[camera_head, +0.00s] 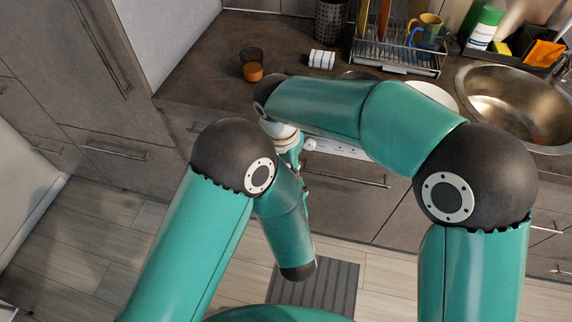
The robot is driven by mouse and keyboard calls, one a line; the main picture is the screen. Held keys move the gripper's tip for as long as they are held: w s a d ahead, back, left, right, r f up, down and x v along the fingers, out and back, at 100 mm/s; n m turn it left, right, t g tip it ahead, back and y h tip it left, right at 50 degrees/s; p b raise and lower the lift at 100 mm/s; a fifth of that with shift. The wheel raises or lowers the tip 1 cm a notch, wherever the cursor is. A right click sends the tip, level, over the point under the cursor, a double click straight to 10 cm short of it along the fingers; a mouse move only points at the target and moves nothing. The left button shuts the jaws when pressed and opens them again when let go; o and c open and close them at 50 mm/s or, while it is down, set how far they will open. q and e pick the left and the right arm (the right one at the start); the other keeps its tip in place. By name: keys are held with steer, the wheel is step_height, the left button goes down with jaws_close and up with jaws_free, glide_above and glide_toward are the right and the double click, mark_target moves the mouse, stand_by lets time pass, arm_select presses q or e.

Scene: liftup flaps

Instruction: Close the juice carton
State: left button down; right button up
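I cannot make out a juice carton in the head view; my arms cover part of the counter's front edge. My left arm comes in from the lower left, and its forearm points down over the floor. Its gripper does not show. My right arm reaches left across the counter's front edge. Its wrist bends down behind my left arm's elbow, and its gripper cannot be made out.
A dark counter (205,72) holds an amber-and-dark cup (252,66), a small white striped item (321,59), a dish rack (405,66) with a yellow-and-blue mug (428,30), and a round sink (515,105). A partly hidden white plate (434,95) lies behind my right arm. Drawers stand below.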

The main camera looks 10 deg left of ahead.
steer(key=m, duration=0.7)
steer(key=shift+w+a+h, duration=0.15)
steer(key=shift+a+h, duration=0.05)
steer(key=shift+h, duration=0.1)
steer(key=m, duration=0.4)
steer(key=shift+w+m+g, duration=0.15)
steer(key=shift+m+g, duration=0.15)
steer(key=shift+g, duration=0.1)
steer(key=m, duration=0.4)
steer(key=shift+w+m+g, duration=0.15)
steer(key=shift+m+g, duration=0.15)
steer(key=shift+m, duration=0.1)
steer(key=m, duration=0.5)
steer(key=shift+w+d+g, duration=0.1)
steer(key=shift+g, duration=0.2)
steer(key=o, duration=0.7)
steer(key=shift+r, duration=0.1)
